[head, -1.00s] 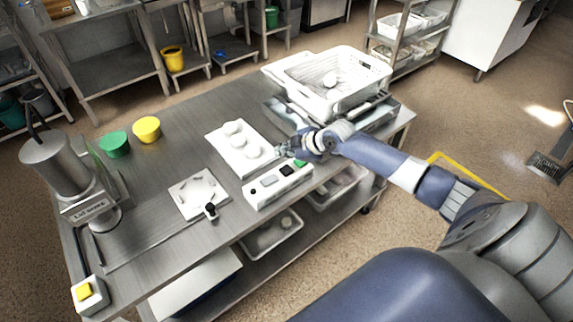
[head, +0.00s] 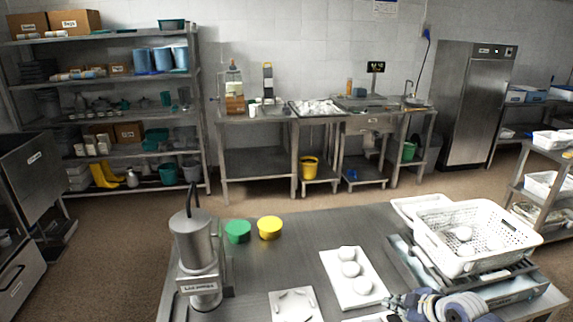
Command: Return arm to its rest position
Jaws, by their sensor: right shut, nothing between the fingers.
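My right gripper (head: 393,301) shows at the lower right of the head view, shut and empty. It is over the steel table (head: 330,222), just right of a white tray (head: 336,262) with several round white pieces. The rest of my right arm is cut off by the bottom edge. A white perforated basket (head: 432,245) stands beyond and to the right of the gripper, with a white round piece (head: 463,233) inside. My left gripper is not in view.
A metal machine (head: 192,240) stands at the table's left. Green (head: 237,231) and yellow (head: 270,227) tubs stand near the back edge. A white board (head: 292,304) lies in front. The table's middle is clear. Shelves and sinks line the back wall.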

